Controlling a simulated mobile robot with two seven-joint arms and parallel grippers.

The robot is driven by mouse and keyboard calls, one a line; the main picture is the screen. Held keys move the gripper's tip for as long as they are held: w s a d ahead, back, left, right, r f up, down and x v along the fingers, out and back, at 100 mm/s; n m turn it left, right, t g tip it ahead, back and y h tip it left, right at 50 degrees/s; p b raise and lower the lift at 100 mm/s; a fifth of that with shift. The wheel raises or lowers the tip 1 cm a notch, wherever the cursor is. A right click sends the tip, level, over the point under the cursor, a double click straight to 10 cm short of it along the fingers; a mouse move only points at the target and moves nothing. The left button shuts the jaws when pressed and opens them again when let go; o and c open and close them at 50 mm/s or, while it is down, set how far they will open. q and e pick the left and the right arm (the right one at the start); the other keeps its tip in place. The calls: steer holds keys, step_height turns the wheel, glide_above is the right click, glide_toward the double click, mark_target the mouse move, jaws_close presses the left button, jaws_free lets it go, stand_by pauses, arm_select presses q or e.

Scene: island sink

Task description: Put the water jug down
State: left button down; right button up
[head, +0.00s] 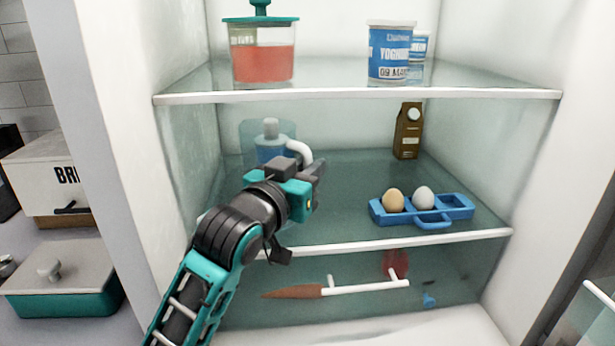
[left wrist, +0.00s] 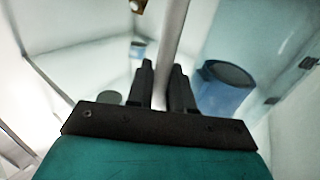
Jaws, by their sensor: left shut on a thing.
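The water jug (head: 268,153) is a translucent blue vessel with a grey cap and a white handle (head: 300,150). It is at the left of the fridge's middle shelf, partly hidden behind my left gripper (head: 316,180). My left gripper is shut on the jug's handle. In the left wrist view a pale bar (left wrist: 172,45) runs between the fingers (left wrist: 162,85), and a blue round body (left wrist: 225,88) is just right of them. The jug's base is hidden, so I cannot tell whether it touches the shelf (head: 395,240). My right gripper is not in view.
A blue egg tray (head: 459,212) with two eggs is on the middle shelf at right, with a brown carton (head: 408,132) behind. The upper shelf holds a red-filled container (head: 262,62) and yoghurt tubs (head: 391,52). Shelf between jug and egg tray is clear.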

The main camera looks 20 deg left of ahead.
arm_select(q)
steer(key=shift+s+r, duration=0.1)
steer(key=shift+r, duration=0.15)
steer(key=shift+f, duration=0.15)
steer(key=c, duration=1)
jaws_free()
steer(key=shift+f, duration=0.1)
steer(key=s+a+p, duration=0.2)
steer(key=s+p, duration=0.2)
steer(key=s, duration=0.7)
steer(key=shift+s+a, duration=0.15)
steer(key=shift+s, duration=0.2)
